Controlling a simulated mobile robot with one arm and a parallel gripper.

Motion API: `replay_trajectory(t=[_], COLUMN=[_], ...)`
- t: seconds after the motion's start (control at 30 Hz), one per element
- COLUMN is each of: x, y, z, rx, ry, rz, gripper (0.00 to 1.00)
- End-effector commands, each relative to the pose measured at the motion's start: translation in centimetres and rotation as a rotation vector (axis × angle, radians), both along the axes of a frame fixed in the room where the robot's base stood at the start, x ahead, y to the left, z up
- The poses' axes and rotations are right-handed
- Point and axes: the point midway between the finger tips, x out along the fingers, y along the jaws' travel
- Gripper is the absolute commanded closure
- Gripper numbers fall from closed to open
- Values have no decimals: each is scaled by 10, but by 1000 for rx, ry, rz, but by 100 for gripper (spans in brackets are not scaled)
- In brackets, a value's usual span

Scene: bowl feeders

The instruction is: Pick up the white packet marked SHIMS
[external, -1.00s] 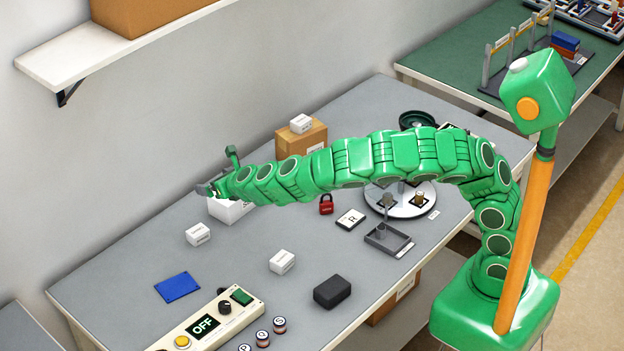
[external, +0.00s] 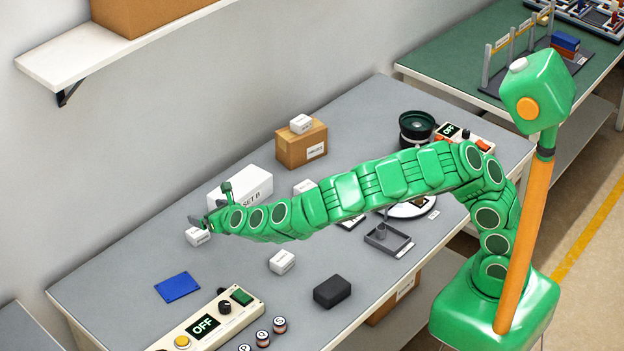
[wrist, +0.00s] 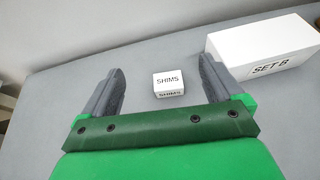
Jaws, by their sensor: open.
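The white packet marked SHIMS (wrist: 168,83) sits on the grey bench between the two fingers in the wrist view, a little beyond my gripper (wrist: 160,85). In the external view, the packet (external: 198,237) is at the left part of the bench, partly hidden by my gripper (external: 202,224). My gripper is open and empty, its grey fingers spread wide on either side of the packet in the wrist view. I cannot tell exactly how high it is above the bench.
A white SET B box (external: 242,187) stands close by, behind and right of the packet. Another white packet (external: 282,262), a blue pad (external: 177,287), a black block (external: 332,291) and a control panel (external: 212,322) lie nearer. A cardboard box (external: 300,148) stands farther back.

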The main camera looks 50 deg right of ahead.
Motion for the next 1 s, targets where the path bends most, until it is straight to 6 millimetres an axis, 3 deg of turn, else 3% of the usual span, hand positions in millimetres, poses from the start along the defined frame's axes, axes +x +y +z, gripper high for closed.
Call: replay_trajectory(t=[0.2,0.4,0.67,1.0], x=[0,0,3,23], y=[1,0,0,-1], z=[-63,-94,-104,-110], rx=[0,0,1,3], ry=[6,1,2,1], rz=[4,1,2,3], gripper=[6,6,6,6])
